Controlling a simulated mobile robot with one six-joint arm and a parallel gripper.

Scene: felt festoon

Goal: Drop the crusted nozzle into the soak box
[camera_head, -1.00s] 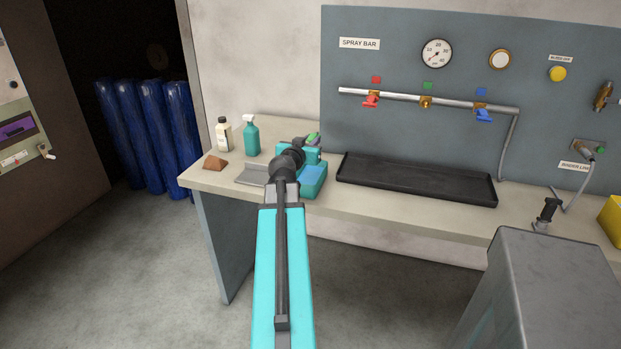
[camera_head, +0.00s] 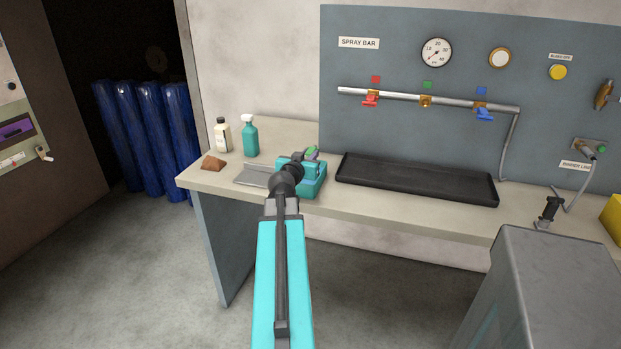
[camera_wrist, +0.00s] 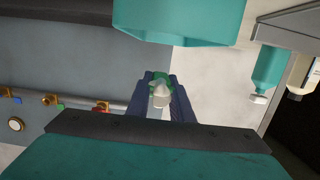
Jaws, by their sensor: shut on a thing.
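The soak box (camera_head: 317,187) is a teal open box on the bench, left of the black tray. Its inside is mostly hidden behind my wrist in the head view. What looks like its side shows at the top of the wrist view (camera_wrist: 180,22), which is upside down. My gripper (camera_wrist: 163,88) is shut on the crusted nozzle (camera_wrist: 161,97), a small pale cone with a green part at its far end. In the head view the green part (camera_head: 312,153) shows over the box. The nozzle and box appear apart in the wrist view.
A black tray (camera_head: 418,184) lies to the right below the spray bar (camera_head: 428,98). A grey metal piece (camera_head: 252,175), a brown wedge (camera_head: 213,163), a cream bottle (camera_head: 223,134) and a teal spray bottle (camera_head: 250,136) stand to the left. A grey cabinet is at front right.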

